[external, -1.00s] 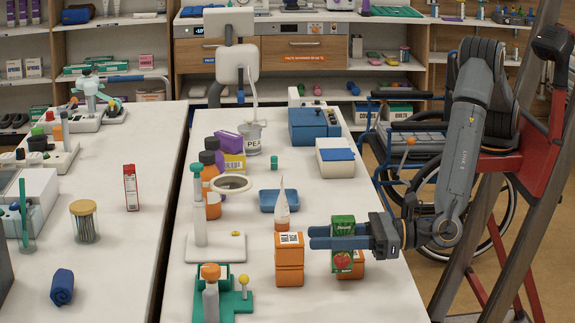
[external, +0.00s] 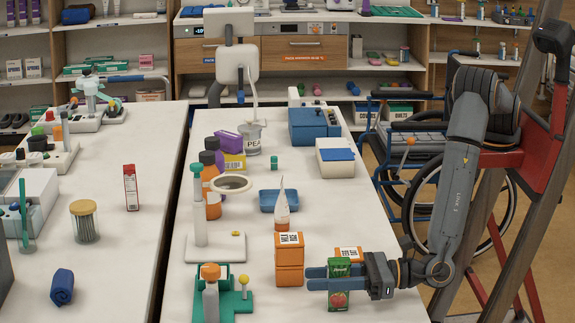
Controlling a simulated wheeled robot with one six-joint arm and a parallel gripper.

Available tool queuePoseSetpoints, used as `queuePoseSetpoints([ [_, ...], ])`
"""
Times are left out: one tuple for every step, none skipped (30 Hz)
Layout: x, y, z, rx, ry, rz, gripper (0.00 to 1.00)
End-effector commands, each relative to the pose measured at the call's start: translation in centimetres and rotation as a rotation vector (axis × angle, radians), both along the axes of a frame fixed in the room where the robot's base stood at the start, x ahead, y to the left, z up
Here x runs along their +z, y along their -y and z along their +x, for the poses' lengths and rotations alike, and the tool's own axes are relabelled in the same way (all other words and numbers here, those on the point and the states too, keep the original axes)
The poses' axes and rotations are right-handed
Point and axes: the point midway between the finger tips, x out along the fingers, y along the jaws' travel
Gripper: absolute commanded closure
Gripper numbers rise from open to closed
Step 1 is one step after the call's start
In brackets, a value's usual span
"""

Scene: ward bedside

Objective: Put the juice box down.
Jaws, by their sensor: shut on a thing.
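The juice box (external: 338,301) is green with a red fruit picture on its lower part. It stands upright between the blue-grey fingers of my gripper (external: 328,279), near the front right of the white table (external: 385,302). My gripper is shut on it, coming in from the right. The fingers hide a band across its middle. I cannot tell whether its bottom touches the table.
Two stacked orange boxes (external: 289,262) stand just left of my fingers. Another orange box (external: 348,254) is right behind the juice box. A green stand (external: 236,302) is at the front left.

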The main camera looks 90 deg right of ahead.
Motion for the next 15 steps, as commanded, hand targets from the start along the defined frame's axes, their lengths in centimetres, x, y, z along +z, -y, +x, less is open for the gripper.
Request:
queuePoseSetpoints([
  [0.11,-0.03,0.03,0.0,0.002,0.001,0.98],
  [0.12,-0.03,0.03,0.0,0.002,0.002,0.98],
  [0.13,-0.03,0.03,0.0,0.002,0.002,0.98],
  [0.13,-0.02,0.03,0.0,0.002,0.002,0.98],
  [0.12,-0.03,0.03,0.0,0.002,0.002,0.98],
  [0.09,-0.03,0.04,0.0,0.002,0.001,0.98],
  [0.01,-0.03,0.04,0.0,0.002,0.001,0.98],
  [-0.09,-0.03,0.04,0.0,0.002,0.001,0.98],
  [-0.23,-0.03,0.05,0.0,0.002,0.001,0.98],
  [-0.3,-0.01,0.04,0.0,0.001,0.001,0.69],
  [-0.23,-0.01,0.03,0.0,0.001,0.001,0.64],
  [-0.21,-0.01,0.03,0.0,0.001,0.001,0.57],
  [-0.2,-0.01,0.02,0.0,0.001,0.001,0.52],
  [-0.2,-0.01,0.02,0.0,0.001,0.001,0.52],
  [-0.19,-0.01,0.02,0.0,0.001,0.001,0.52],
])
